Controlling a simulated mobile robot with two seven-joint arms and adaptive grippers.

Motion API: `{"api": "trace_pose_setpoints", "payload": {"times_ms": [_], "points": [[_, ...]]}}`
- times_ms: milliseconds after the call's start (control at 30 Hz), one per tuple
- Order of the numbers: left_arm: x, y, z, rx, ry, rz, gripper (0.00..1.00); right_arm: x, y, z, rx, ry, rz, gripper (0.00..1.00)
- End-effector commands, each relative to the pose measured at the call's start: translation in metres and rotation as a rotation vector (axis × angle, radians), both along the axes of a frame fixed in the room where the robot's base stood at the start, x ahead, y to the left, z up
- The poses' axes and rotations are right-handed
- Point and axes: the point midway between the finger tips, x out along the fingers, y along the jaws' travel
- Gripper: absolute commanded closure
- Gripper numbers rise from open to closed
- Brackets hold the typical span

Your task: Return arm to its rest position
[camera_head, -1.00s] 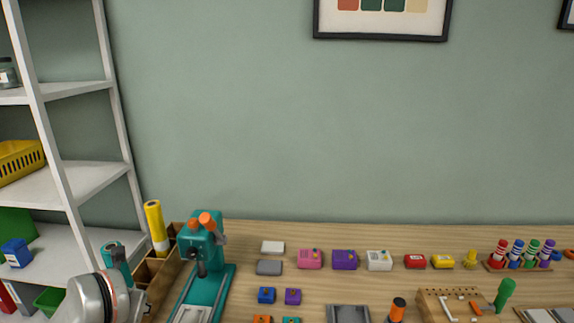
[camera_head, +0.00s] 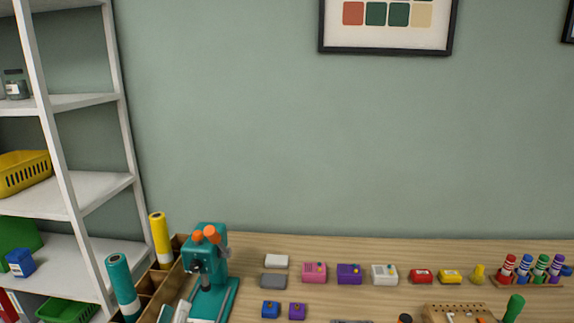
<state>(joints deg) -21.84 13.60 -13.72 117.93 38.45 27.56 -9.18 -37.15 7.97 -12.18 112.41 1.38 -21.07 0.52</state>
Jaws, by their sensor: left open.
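The rest of the left arm is below the frame. My right gripper is not in view.
A white shelf (camera_head: 90,190) is at left. Small coloured boxes, such as a pink one (camera_head: 314,272), line the wooden table (camera_head: 350,302). A marker rack (camera_head: 528,282) is at right.

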Motion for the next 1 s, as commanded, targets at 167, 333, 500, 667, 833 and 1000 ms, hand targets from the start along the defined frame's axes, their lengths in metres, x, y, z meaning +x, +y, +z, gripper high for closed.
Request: {"api": "trace_pose_setpoints", "payload": {"times_ms": [167,333,500,667,833,1000], "points": [[-0.029,-0.053,-0.112,0.380,0.269,-0.112,0.60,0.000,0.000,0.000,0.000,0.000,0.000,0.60],[-0.074,-0.067,-0.213,0.682,0.516,-0.194,0.60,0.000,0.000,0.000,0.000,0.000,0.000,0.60],[-0.116,-0.059,-0.278,0.889,0.696,-0.241,0.60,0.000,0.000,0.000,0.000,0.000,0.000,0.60],[-0.136,-0.052,-0.303,0.972,0.772,-0.258,0.60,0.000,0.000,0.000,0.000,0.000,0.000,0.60],[-0.138,-0.051,-0.306,0.983,0.781,-0.260,0.60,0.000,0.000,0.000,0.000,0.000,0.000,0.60],[-0.138,-0.051,-0.305,0.982,0.779,-0.260,0.60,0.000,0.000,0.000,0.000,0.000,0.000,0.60]]}}
